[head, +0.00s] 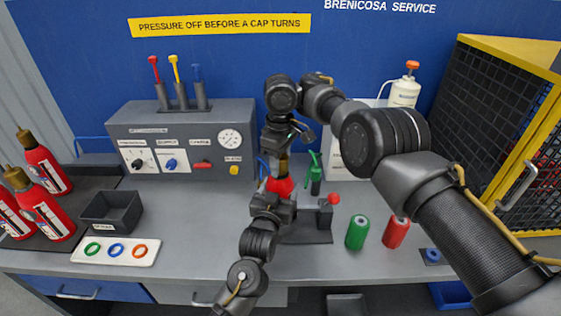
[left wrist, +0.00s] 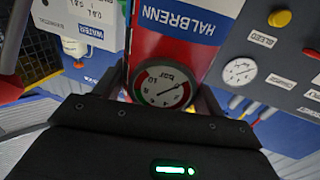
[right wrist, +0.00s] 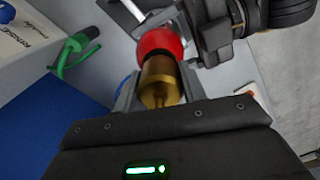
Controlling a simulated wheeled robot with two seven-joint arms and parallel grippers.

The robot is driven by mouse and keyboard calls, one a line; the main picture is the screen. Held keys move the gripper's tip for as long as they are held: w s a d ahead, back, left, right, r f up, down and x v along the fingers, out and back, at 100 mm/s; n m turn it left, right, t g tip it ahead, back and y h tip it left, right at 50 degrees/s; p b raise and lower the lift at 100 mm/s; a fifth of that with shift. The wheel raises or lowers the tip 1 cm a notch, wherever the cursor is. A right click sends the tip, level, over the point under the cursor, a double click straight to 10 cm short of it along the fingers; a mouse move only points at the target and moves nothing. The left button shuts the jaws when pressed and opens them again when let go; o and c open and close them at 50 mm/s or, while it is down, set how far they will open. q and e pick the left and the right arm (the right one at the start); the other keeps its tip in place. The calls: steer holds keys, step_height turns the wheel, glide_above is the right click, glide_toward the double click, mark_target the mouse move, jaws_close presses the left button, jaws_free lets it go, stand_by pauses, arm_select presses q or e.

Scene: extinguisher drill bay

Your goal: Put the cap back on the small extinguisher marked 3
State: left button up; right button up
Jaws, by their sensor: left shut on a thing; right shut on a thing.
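A small red extinguisher (head: 281,186) stands at the middle of the bench; no number 3 is readable on it. My left gripper (head: 272,203) is shut on its body. The left wrist view shows its red body (left wrist: 172,52) with a HALBRENN label and a round gauge (left wrist: 162,87) between the fingers. My right gripper (head: 284,150) is above, shut on a brass cap (right wrist: 162,82). The cap lines up with the red shoulder (right wrist: 160,44) and appears to meet it; whether it is seated or threaded I cannot tell.
A grey stand with a red knob (head: 334,198) is right of the extinguisher. Green (head: 357,232) and red (head: 396,231) cylinders stand farther right. Several larger red extinguishers (head: 43,166) stand left, near a dark bin (head: 111,211) and a ring tray (head: 90,258). A gauge console (head: 185,140) is behind.

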steer(key=m, duration=0.9)
steer(key=o, duration=0.6)
steer(key=shift+r, duration=0.1)
steer(key=o, duration=0.6)
steer(key=shift+w+a, duration=0.1)
steer(key=shift+a, duration=0.05)
step_height(320, 180, up, 12)
steer(key=shift+f, duration=0.1)
